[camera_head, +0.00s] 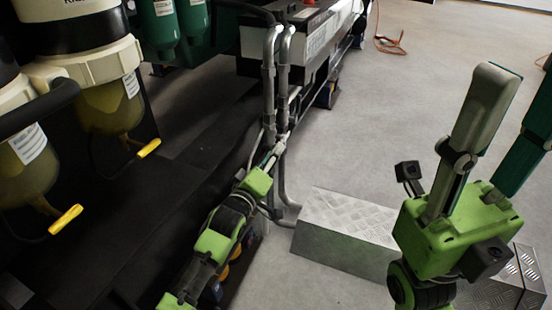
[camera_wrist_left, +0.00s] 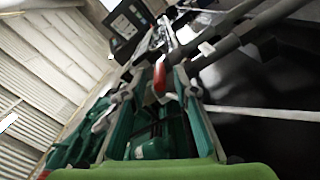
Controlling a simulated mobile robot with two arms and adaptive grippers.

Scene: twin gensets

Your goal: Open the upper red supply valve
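A red valve handle (camera_wrist_left: 160,77) shows in the left wrist view, upright and narrow, between and just beyond the fingertips. My left gripper (camera_wrist_left: 156,88) has its two teal fingers apart, one on each side of the handle, with a gap showing; contact cannot be made out. In the head view my left gripper (camera_head: 271,158) is at the grey vertical pipes (camera_head: 276,85), and I cannot make out the red handle there. My right gripper (camera_head: 508,112) is large in the right foreground, fingers spread and nothing between them.
A silver tread-plate step (camera_head: 345,228) stands on the floor right of the pipes. Filter bowls with yellow drain levers (camera_head: 66,219) hang at the left. An orange cable (camera_head: 390,44) lies on the far floor. The grey floor beyond the step is clear.

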